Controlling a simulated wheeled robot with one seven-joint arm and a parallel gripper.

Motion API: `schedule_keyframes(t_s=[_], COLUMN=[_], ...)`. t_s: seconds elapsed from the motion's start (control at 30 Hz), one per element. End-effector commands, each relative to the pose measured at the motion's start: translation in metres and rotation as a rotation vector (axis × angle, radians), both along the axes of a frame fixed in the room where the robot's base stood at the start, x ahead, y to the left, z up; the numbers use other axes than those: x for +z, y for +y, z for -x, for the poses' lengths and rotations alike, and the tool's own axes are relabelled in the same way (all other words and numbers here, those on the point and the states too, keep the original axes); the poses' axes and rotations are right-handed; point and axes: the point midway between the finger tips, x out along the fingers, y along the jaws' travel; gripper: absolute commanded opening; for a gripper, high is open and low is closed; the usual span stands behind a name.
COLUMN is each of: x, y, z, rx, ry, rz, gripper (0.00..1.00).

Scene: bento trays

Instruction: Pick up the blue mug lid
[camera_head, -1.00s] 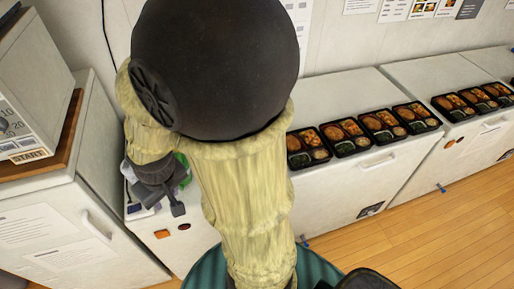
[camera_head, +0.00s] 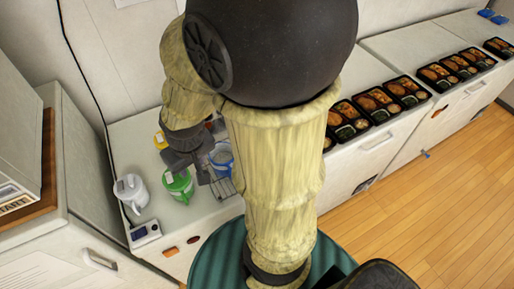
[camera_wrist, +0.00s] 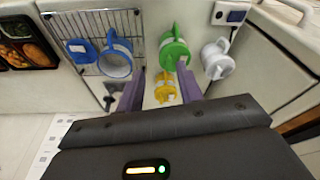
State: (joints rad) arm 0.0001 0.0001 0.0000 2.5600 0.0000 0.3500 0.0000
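A small blue lid (camera_wrist: 80,50) lies on a wire rack (camera_wrist: 98,22) in the upper left of the wrist view. The blue mug (camera_wrist: 115,62) stands right beside it, and also shows in the head view (camera_head: 222,158). I cannot make out the lid in the head view, where my arm covers part of the rack. My gripper (camera_wrist: 161,88) is open and empty, its two purple fingers apart. In the wrist view the lid is left of both fingers, and the green mug (camera_wrist: 174,50) is ahead between them. In the head view my gripper (camera_head: 188,168) hangs over the mug area.
A yellow mug (camera_wrist: 165,91) shows between the fingers. A white mug (camera_head: 131,192) stands at the left of the counter, near a small device (camera_head: 145,232). Several bento trays (camera_head: 406,91) line the counters to the right. A cabinet (camera_head: 58,215) stands at the left.

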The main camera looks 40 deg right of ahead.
Motion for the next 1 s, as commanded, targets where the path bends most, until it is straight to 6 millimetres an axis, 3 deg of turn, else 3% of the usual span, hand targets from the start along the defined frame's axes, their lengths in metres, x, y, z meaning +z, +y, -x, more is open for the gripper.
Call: schedule_keyframes(t_s=[0.2, 0.47, 0.53, 0.77, 1.0], x=[0.000, -0.005, -0.008, -0.022, -0.040], y=[0.000, -0.016, -0.029, -0.093, -0.179], z=[0.000, -0.015, -0.026, -0.066, -0.089], rx=[0.000, -0.019, -0.033, -0.091, -0.165], ry=[0.000, 0.022, 0.041, 0.120, 0.190], rz=[0.000, 0.011, 0.019, 0.030, 0.008], gripper=[0.38, 0.89, 1.00, 1.00, 1.00])
